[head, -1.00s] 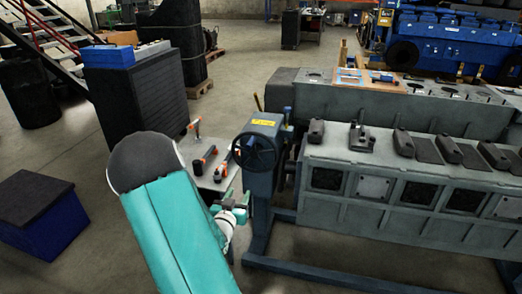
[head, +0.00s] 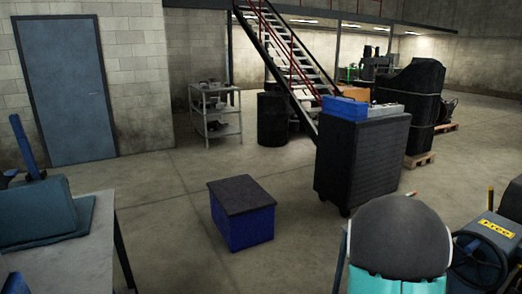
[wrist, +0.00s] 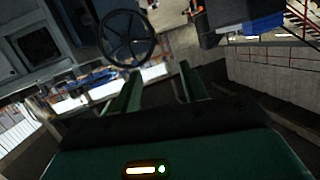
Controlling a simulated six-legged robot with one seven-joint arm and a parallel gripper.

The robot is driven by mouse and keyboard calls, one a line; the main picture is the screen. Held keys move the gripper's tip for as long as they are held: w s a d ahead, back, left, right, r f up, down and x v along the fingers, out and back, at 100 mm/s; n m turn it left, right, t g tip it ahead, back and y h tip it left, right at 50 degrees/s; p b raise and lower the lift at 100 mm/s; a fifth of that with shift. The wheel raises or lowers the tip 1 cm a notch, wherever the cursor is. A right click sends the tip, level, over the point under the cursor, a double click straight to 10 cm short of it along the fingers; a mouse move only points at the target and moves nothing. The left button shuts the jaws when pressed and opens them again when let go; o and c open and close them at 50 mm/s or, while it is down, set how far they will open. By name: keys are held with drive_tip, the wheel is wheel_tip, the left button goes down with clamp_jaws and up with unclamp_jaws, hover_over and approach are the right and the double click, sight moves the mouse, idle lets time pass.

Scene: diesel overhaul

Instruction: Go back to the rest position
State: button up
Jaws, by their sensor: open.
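My gripper (wrist: 160,68) shows in the wrist view as two green fingers spread apart, with nothing between them. A dark handwheel (wrist: 126,38) is beyond the fingertips, up and to the left. In the head view only a rounded dark and teal part of my arm shows at the bottom right; the gripper itself is out of that picture. The wrist picture is tilted and dark, so its distances are hard to judge.
A blue box with a dark lid (head: 243,212) stands on the floor. A black cabinet (head: 361,160) and the yellow-labelled handwheel stand (head: 490,240) are on the right. A grey table (head: 75,262) is at the lower left. Open floor lies between them.

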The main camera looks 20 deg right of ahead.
drive_tip(key=w+a+r+n+t+y, duration=0.1)
drive_tip(key=w+a+r+n+y, duration=0.15)
drive_tip(key=a, duration=0.55)
drive_tip(key=w+a+r+n+t+y, duration=0.15)
drive_tip(key=a+r+y, duration=0.25)
drive_tip(key=a, duration=0.4)
drive_tip(key=w+a+r+n+t+y, duration=0.1)
drive_tip(key=w+a+r+n+y, duration=0.25)
drive_tip(key=a, duration=0.55)
drive_tip(key=s+a+r+n+g+y, duration=0.2)
drive_tip(key=s+a+r+n, duration=0.1)
drive_tip(key=s+a, duration=0.5)
drive_tip(key=s+a+r+n+g+y, duration=0.1)
drive_tip(key=s+a+r+n+g, duration=0.1)
drive_tip(key=s+a, duration=0.6)
drive_tip(key=shift+s+r+n+y, duration=0.4)
drive_tip(key=shift+s+r+n, duration=0.15)
drive_tip(key=shift+s+n, duration=0.4)
drive_tip(key=shift+c, duration=0.7)
drive_tip(key=shift+w+d, duration=0.1)
drive_tip(key=shift+d, duration=0.2)
